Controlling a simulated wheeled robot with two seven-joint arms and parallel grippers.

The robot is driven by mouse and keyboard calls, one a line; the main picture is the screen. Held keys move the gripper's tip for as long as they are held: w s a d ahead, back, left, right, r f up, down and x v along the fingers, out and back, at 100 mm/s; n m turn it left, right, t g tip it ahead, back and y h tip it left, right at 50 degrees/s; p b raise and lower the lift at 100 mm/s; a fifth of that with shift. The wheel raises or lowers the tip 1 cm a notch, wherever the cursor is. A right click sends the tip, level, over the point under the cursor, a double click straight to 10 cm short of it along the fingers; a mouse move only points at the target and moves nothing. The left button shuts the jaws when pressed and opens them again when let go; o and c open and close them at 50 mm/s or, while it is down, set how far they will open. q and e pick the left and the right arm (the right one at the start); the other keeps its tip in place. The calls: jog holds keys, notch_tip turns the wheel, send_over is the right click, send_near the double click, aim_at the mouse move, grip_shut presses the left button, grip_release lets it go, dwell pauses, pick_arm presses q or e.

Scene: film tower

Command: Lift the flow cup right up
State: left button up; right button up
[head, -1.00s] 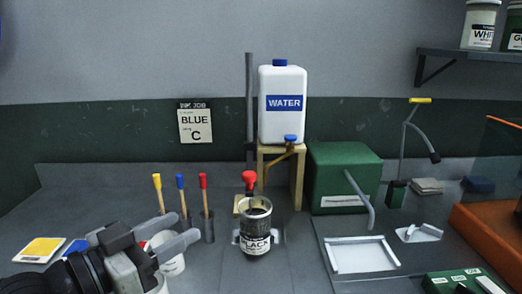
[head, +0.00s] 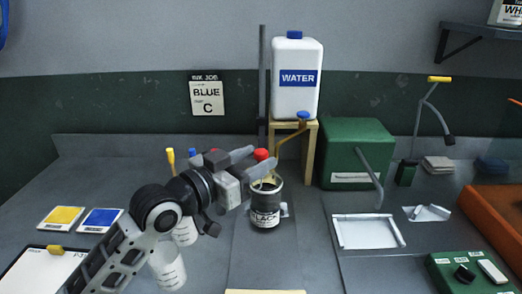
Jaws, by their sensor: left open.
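The flow cup's red top (head: 261,154) shows just above the black-labelled tin (head: 265,215). The rest of the cup is hidden by my gripper and the tin's rim. The tin stands upright on the bench, in front of the water stand. My left gripper (head: 264,157) is open, its two grey fingers reaching in from the left at the height of the red top. The red top appears between the fingertips; I cannot tell whether they touch it. My right gripper is not in view.
A white water container (head: 297,97) stands on a wooden stand behind the tin. A green box (head: 340,150) with a bent grey pipe is to the right. White beakers (head: 167,266) stand below my left arm. A white tray (head: 368,231) lies right of the tin.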

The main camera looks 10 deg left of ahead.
pick_arm(q)
jog(key=shift+x, duration=1.1)
grip_shut()
jog(key=shift+w+r, duration=0.1)
jog(key=shift+r, duration=0.05)
